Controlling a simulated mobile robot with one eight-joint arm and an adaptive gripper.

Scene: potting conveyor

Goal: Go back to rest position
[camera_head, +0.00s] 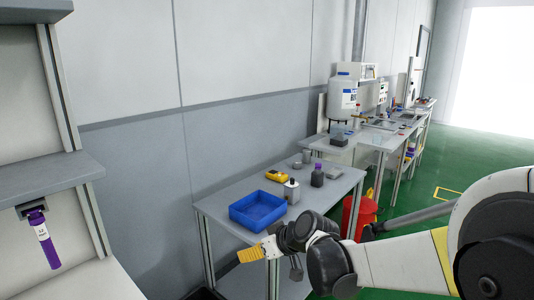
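My arm reaches in from the right edge of the head view, white with dark joints. My gripper (270,249) is at its far end, in front of the near grey table (222,205). A yellow ridged piece shows at the tip; I cannot tell whether it is a finger or something held. The fingers are small and partly hidden by the dark wrist, so their opening is unclear.
A blue tray (258,222), a white bottle (291,192), a dark purple-capped bottle (317,177) and a yellow item (276,176) are on the near table. A red bin (361,214) stands beside it. A purple tool (47,246) hangs left. Green floor (480,160) lies open right.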

